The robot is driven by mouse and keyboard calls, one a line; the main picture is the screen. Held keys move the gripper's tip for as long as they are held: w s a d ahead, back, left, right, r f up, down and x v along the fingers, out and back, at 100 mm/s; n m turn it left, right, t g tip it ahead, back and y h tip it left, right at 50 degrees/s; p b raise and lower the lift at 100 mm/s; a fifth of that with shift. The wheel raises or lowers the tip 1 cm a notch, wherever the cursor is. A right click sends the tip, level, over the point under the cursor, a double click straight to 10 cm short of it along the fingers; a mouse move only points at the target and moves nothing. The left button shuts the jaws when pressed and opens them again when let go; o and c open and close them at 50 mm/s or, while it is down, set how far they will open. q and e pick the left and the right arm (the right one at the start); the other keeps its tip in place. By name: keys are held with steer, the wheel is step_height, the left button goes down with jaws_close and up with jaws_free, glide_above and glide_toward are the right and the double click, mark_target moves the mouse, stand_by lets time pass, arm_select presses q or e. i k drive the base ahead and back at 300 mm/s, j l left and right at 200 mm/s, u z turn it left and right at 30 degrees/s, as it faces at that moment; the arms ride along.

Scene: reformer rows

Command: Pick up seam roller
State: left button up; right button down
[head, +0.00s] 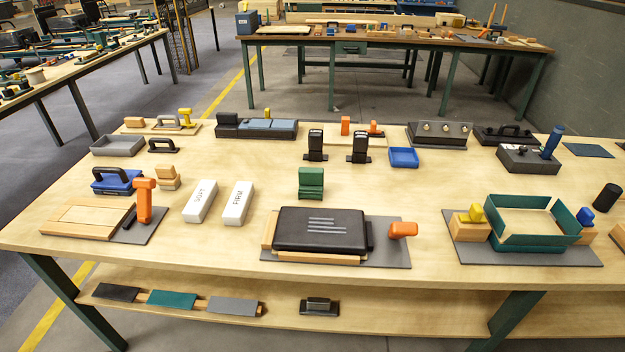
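No thing here is plainly a seam roller. One candidate is an upright orange tool (145,203) with a blocky top, standing on a grey mat (148,228) at the table's left, beside a light wooden frame (82,219). A short dark bar lies against its left side. Another orange piece (403,230) sits at the right end of a black padded block (320,229) in the front middle. A dark cylinder (607,197) stands near the right edge. Neither of my grippers is in view.
The wooden worktable (385,190) also holds white SOFT (201,202) and FIRM (237,205) blocks, a green block (311,183), a blue tray (404,157) and a teal open box (530,222). A lower shelf (400,312) runs beneath. Other tables stand behind.

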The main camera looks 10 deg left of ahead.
mark_target(311, 180)
steer(key=z, duration=2.2)
steer(key=k+j, duration=0.5)
steer(key=j, duration=0.2)
steer(key=k+j, duration=0.55)
steer(key=j, duration=0.1)
